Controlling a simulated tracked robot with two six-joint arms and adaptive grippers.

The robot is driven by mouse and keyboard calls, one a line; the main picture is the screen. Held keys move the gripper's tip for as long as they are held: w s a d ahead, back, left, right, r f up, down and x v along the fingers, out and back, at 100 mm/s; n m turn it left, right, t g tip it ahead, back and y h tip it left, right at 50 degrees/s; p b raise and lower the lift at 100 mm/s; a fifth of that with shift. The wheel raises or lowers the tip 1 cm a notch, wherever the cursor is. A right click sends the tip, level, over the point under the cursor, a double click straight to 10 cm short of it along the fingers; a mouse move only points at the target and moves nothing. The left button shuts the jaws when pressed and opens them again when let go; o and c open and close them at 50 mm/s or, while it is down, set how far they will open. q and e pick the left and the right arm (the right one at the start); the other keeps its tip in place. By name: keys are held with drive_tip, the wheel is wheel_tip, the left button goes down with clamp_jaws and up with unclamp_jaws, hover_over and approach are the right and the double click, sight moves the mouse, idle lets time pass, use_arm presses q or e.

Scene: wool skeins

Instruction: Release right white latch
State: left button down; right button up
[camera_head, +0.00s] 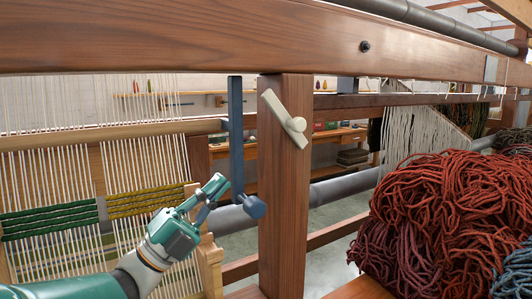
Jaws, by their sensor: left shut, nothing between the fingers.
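The white latch (278,110) is a pale off-white bar with a round knob, mounted on the upper part of the brown wooden post (284,210). It is tilted, running from upper left to lower right. My left gripper (219,184), green and grey, is shut and empty. In the picture it is below and left of the latch and apart from it. Its fingertips overlap or lie close to the dark blue-grey upright bar (236,130); I cannot tell whether they touch. My right gripper is out of view.
A blue-grey knob (253,207) sits at the bar's lower end. A thick wooden beam (200,35) crosses above. Warp threads with green and yellow weaving (50,221) are at the left. Red wool skeins (455,205) heap at the right.

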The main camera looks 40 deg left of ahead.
sight(279, 119)
use_arm(q)
drive_tip(key=p+x, duration=0.6)
drive_tip(key=x, duration=0.8)
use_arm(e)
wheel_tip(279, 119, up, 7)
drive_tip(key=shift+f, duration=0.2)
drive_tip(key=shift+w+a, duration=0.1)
